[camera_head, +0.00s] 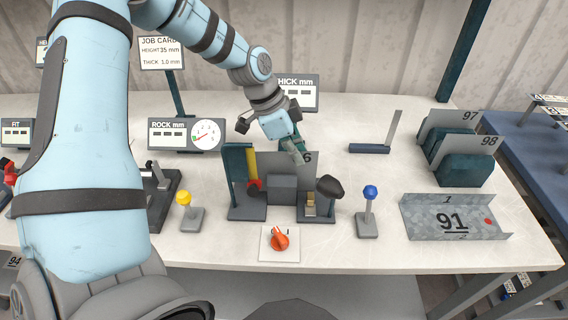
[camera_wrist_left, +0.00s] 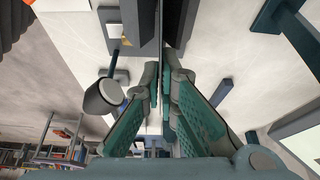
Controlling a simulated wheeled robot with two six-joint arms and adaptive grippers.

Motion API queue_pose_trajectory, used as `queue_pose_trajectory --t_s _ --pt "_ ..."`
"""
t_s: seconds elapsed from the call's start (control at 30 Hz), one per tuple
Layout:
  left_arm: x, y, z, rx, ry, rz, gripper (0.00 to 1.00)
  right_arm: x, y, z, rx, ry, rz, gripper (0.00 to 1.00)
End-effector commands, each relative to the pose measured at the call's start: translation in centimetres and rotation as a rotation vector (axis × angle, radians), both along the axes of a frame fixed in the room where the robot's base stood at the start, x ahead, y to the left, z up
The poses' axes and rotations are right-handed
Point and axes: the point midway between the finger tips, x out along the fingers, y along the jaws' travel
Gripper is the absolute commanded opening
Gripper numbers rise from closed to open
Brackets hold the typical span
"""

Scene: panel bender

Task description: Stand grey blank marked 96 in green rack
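The grey blank marked 96 (camera_head: 290,163) stands upright in the middle of the bench, among the fixture parts. My right gripper is not in view.
A bent grey part marked 91 (camera_head: 453,222) lies at the front right. A blue-knobbed post (camera_head: 369,205), a yellow-knobbed post (camera_head: 186,208) and a red dial (camera_head: 280,240) stand near the front. A small upright stand (camera_head: 385,137) is between fixture and rack.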

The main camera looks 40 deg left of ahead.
Motion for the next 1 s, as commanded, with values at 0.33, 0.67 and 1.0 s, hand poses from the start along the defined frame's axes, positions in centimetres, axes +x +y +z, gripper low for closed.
queue_pose_trajectory --t_s 0.33,0.67,1.0 --pt "0.1 0.0 3.5 0.001 -0.003 0.001 0.00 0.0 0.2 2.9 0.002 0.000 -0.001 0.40" --pt "0.1 0.0 6.5 0.001 -0.003 0.000 0.00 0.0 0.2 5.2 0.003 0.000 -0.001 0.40" --pt "0.1 0.0 9.5 0.001 -0.002 0.000 0.00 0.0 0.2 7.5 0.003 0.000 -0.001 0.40"
